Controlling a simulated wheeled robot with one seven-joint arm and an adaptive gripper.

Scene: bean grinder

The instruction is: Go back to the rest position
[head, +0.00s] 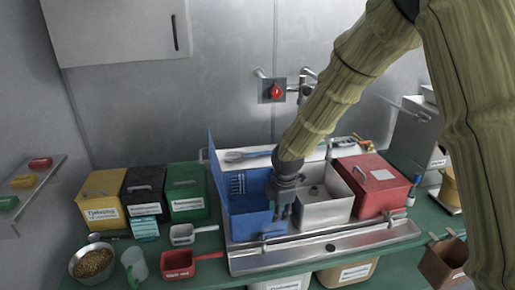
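My gripper (280,215) hangs at the end of my arm, near the centre of the head view. It points down over the right part of the open blue bin (243,222), close to the white bin (325,208) beside it. Its dark fingers overlap the blue bin's front wall in the picture. I cannot tell whether they touch it, how far apart they are, or whether anything is between them. My arm reaches in from the upper right and hides part of the back wall and counter.
Yellow (101,197), black (145,190) and green (187,190) lidded boxes stand at left. A red lidded box (373,185) stands right of the white bin. Scoops and a bowl of beans (92,262) sit front left. A red valve (276,92) juts from the wall.

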